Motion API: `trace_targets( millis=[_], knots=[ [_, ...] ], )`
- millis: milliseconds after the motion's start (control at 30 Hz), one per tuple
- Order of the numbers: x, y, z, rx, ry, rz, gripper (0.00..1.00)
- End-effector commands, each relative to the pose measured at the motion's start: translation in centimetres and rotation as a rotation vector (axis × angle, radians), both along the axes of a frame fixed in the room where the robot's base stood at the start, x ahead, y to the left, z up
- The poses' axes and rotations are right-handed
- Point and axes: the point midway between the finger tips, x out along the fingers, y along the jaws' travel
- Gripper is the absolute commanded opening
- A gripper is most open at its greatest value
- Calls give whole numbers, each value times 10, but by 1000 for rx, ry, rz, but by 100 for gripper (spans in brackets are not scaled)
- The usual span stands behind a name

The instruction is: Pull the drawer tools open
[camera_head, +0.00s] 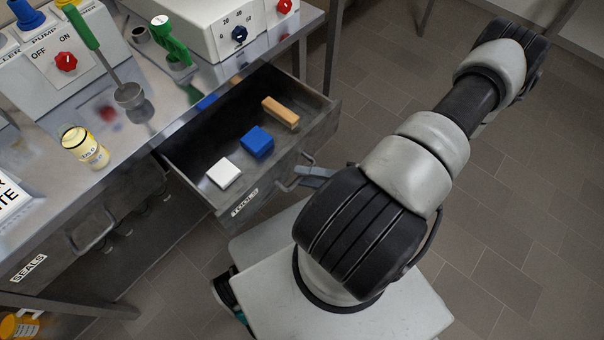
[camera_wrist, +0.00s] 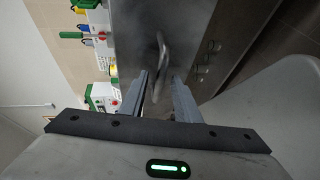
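The drawer tools (camera_head: 240,200) stands pulled out from under the steel bench, its inside showing. It holds a white block (camera_head: 224,173), a blue block (camera_head: 257,142) and an orange-brown block (camera_head: 281,112). Its bar handle (camera_head: 290,184) is on the front, and the handle (camera_wrist: 161,62) also shows in the wrist view. My gripper (camera_head: 309,174) is at the handle, mostly hidden behind my arm in the head view. In the wrist view my gripper (camera_wrist: 160,82) has its fingers apart on either side of the handle, with gaps visible. Whether either finger touches it I cannot tell.
The drawer seals (camera_head: 92,228) is shut at the left. The bench top (camera_head: 165,88) carries a yellow-labelled jar (camera_head: 84,147), a green-handled ladle (camera_head: 100,55) and control boxes. The tiled floor (camera_head: 500,220) to the right is clear.

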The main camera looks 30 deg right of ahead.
Motion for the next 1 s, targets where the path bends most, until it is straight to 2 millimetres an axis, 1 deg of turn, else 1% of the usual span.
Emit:
trace_targets(
  millis=[33, 400, 600, 800, 1000],
  knots=[
    [-8, -8, 2, -3, 1, -4, 29],
    [-76, -66, 18, -2, 3, -3, 29],
    [-103, -89, 25, 0, 1, -2, 29],
    [-115, -99, 28, 1, 1, -1, 29],
    [-116, -100, 29, 2, 1, 0, 29]
  ],
)
